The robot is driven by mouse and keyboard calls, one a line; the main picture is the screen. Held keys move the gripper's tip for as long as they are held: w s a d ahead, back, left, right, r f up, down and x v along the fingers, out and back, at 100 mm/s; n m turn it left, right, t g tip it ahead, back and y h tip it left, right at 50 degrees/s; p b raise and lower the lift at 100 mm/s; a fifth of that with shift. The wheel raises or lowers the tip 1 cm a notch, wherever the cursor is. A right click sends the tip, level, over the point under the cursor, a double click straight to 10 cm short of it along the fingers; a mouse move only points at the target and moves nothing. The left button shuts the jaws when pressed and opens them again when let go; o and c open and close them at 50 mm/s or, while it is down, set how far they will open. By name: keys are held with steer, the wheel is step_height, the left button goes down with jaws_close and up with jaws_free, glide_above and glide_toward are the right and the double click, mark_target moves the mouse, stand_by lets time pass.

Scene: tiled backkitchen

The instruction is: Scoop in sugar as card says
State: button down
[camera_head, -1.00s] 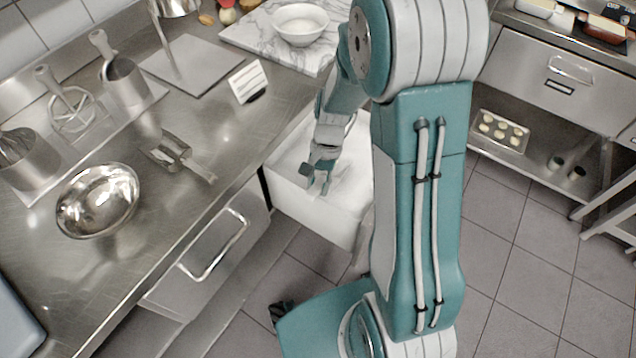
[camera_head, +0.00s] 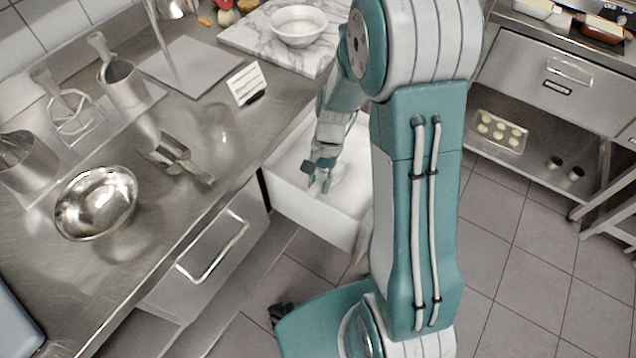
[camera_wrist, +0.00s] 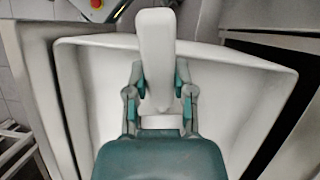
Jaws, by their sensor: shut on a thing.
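My gripper (camera_head: 320,182) reaches down into a white bin (camera_head: 345,222) pulled out beside the counter. In the wrist view my gripper (camera_wrist: 160,82) is shut on a pale, long, flat-handled thing, likely a scoop (camera_wrist: 156,40). Its far end is hard to make out against the white inside of the bin. The bin's white contents look like sugar, but their surface is hard to tell apart from the walls. A small white card (camera_head: 246,84) with dark lines stands on the counter; its text is too small to read. A shiny metal bowl (camera_head: 95,204) stands at the counter's left.
A metal tool (camera_head: 175,158) lies on the counter near the bowl. A white bowl (camera_head: 298,26) stands on a marble board (camera_head: 243,36). The counter edge and drawer (camera_head: 215,245) lie left of the bin.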

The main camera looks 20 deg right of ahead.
mark_target(324, 176)
steer(key=shift+w, duration=0.1)
steer(key=shift+w+d+f, duration=0.2)
steer(key=shift+w+d, duration=0.1)
steer(key=shift+d, duration=0.1)
steer(key=shift+w, duration=0.1)
steer(key=shift+w+d+r, duration=0.1)
steer(key=shift+w+d, duration=0.25)
steer(key=shift+d, duration=0.05)
steer(key=shift+r, duration=0.1)
stand_by(0.4)
steer(key=shift+r, duration=3.4)
step_height(324, 176, up, 12)
steer(key=t+h, duration=0.2)
steer(key=shift+t, duration=0.4)
